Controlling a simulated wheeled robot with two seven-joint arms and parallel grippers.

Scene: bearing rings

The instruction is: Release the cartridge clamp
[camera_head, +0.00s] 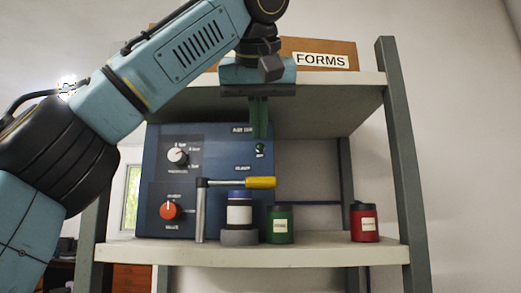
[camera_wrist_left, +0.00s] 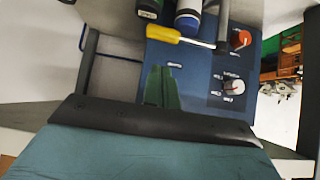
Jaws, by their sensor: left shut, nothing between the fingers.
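The clamp (camera_head: 200,212) has an upright metal post and a horizontal lever ending in a yellow handle (camera_head: 261,183), pointing right. The handle also shows in the wrist view (camera_wrist_left: 176,34). The cartridge (camera_head: 239,213), white with a blue top, stands upright on a grey base under the lever. It is partly seen in the wrist view (camera_wrist_left: 187,14). My left gripper (camera_head: 259,136) points down in front of the blue panel, above the yellow handle and apart from it. Its green fingers (camera_wrist_left: 161,88) are shut and empty. My right gripper is not in view.
A green jar (camera_head: 280,225) and a red jar (camera_head: 364,222) stand right of the cartridge. An upper shelf (camera_head: 340,95) hangs over them.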

